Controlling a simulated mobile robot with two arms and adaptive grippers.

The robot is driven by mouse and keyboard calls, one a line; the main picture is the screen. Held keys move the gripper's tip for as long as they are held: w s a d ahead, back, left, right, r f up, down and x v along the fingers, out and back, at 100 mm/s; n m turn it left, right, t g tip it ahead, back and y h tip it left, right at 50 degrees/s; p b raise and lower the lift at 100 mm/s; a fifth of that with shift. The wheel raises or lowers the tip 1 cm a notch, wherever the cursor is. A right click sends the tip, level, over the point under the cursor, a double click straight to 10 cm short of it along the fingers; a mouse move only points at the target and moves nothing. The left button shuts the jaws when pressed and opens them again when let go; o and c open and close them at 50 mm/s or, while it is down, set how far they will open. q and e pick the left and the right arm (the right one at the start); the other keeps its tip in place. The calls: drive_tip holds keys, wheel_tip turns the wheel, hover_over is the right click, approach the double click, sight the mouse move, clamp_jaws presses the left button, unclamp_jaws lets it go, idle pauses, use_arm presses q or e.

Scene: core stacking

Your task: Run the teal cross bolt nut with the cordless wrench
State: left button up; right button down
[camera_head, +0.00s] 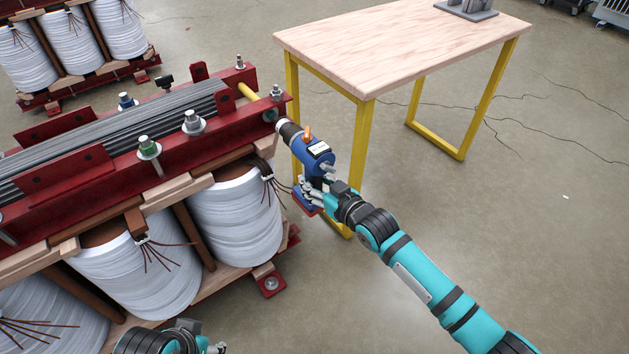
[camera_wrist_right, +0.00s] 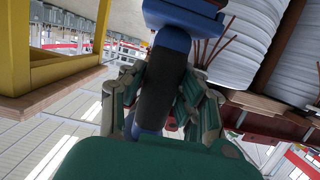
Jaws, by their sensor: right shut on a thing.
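The blue cordless wrench (camera_head: 318,156) is upright, with its dark nose pointing up-left at the end of the red core clamp beam. My right gripper (camera_head: 322,190) is shut around its handle. In the right wrist view the black and blue handle (camera_wrist_right: 161,85) sits between the fingers of my right gripper (camera_wrist_right: 160,100). A small teal-grey nut (camera_head: 270,115) shows on the beam's end face, right at the wrench's nose. I cannot tell whether the socket touches or surrounds it. My left gripper (camera_head: 212,346) is at the bottom edge, mostly cut off, below the coils.
The red clamp beam (camera_head: 215,140) carries upright bolts, including a green nut (camera_head: 148,146), a blue nut (camera_head: 126,102) and silver nuts (camera_head: 193,121). White coils (camera_head: 238,215) hang below. A wooden table (camera_head: 390,45) with yellow legs stands close behind the wrench.

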sight(305, 172)
use_arm(q)
drive_tip(key=shift+s+r, duration=0.1)
drive_tip(key=shift+r, duration=0.15)
use_arm(e)
drive_tip(key=shift+r, duration=0.3)
use_arm(q)
drive_tip(key=shift+f, duration=0.35)
use_arm(e)
drive_tip(key=shift+w+a, duration=0.6)
drive_tip(key=shift+w, duration=0.2)
use_arm(q)
drive_tip(key=shift+w+d, duration=0.15)
drive_tip(key=shift+w, duration=0.35)
use_arm(e)
drive_tip(key=shift+w+a, duration=0.2)
drive_tip(key=shift+w, duration=0.1)
use_arm(q)
drive_tip(key=shift+w+d+t+b, duration=0.1)
drive_tip(key=shift+w+t+b, duration=0.2)
drive_tip(key=shift+t, duration=0.1)
use_arm(e)
drive_tip(key=shift+w+a, duration=0.1)
drive_tip(key=shift+w, duration=0.05)
use_arm(q)
drive_tip(key=shift+w, duration=0.1)
drive_tip(key=shift+w+d+r, duration=0.1)
drive_tip(key=shift+w, duration=0.15)
use_arm(e)
drive_tip(key=shift+w+a, duration=0.2)
